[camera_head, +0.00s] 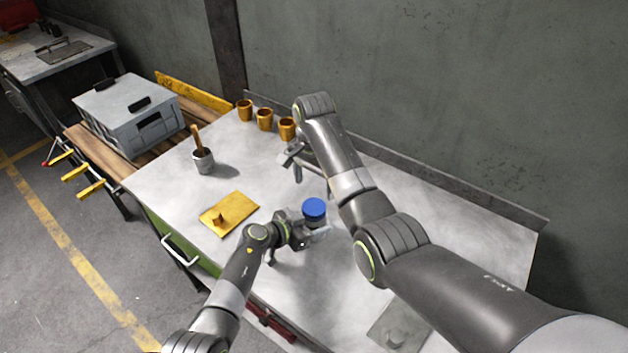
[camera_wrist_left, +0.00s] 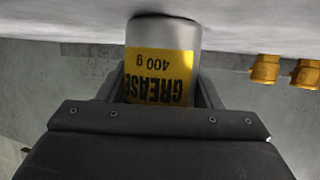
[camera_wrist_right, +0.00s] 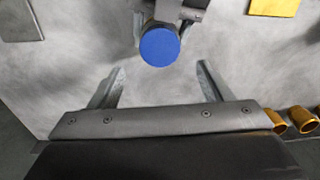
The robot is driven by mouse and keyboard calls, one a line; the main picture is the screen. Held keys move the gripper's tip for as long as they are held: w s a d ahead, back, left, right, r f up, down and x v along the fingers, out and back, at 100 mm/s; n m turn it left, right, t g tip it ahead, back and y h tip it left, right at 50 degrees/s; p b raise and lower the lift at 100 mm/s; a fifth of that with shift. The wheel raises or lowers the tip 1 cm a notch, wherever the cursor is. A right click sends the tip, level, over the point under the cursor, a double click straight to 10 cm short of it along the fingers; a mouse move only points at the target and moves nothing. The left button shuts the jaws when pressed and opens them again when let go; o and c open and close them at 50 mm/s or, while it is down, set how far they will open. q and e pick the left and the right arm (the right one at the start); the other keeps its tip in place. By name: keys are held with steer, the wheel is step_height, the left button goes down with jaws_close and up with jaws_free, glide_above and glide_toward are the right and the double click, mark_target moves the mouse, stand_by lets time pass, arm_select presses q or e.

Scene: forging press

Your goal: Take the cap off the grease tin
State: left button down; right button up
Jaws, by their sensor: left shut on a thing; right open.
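The grease tin (camera_wrist_left: 160,75) has a silver body and a yellow label reading GREASE 400 g. Its round blue cap (camera_head: 314,207) is on top, and the cap also shows in the right wrist view (camera_wrist_right: 160,46). My left gripper (camera_head: 310,236) is shut around the tin's body, below the cap. In the left wrist view the label appears upside down between the fingers. My right gripper (camera_head: 300,168) is open and empty, behind the tin in the head view. In the right wrist view its fingers (camera_wrist_right: 160,82) point toward the cap, apart from it.
Several brass cups (camera_head: 265,120) stand along the table's back edge. A yellow plate (camera_head: 230,214) with a small handle lies left of the tin. A metal cup with a brush (camera_head: 203,160) stands further left. A grey crate (camera_head: 130,115) sits beyond the table (camera_head: 165,190).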

mark_target(314, 206)
step_height(314, 206, down, 8)
steer(key=shift+r, duration=0.1)
stand_by(0.4)
steer(key=c, duration=1)
steer(key=n, duration=0.6)
steer(key=shift+n, duration=0.4)
steer(key=o, duration=1.1)
